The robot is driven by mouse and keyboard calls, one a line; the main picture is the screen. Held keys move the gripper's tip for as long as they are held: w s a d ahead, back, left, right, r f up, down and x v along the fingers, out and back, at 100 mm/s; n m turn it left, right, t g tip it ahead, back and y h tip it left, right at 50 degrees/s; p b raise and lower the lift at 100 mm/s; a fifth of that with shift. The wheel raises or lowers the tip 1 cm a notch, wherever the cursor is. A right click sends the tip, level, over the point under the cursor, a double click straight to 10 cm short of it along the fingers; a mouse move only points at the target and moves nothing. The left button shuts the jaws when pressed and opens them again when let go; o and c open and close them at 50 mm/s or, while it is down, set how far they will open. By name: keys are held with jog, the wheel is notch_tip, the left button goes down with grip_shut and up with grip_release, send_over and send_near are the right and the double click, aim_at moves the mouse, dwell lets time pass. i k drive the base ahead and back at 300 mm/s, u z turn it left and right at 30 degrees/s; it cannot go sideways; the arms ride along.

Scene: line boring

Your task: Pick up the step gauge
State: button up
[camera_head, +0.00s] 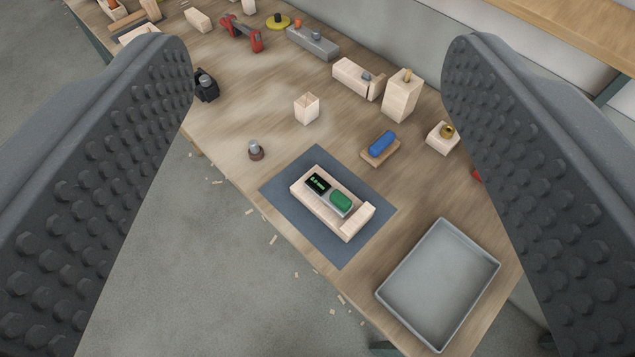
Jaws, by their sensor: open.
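What looks like the step gauge (341,202), a small device with a dark lit display and a green part, lies in a pale wooden holder (355,222). The holder sits on a dark blue-grey mat (338,250) near the bench's front edge. My gripper (318,65) is open and empty, its two dark studded fingers wide apart at the left and right of the view. The gauge shows between the fingers, well beyond them and apart from both. Its underside is hidden in the holder.
A grey tray (440,223) stands right of the mat. A blue item on a wooden block (381,144), a pale box (307,108) and a small round-topped item (255,150) stand around it. Wooden blocks (402,95) and tools line the back. Wood chips lie on the floor.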

aim_at(339, 204)
jog(key=k, duration=1.3)
jog(key=z, duration=0.45)
jog(key=i, duration=0.7)
jog(key=z, duration=0.5)
jog(key=i, duration=0.8)
jog(key=u, duration=0.2)
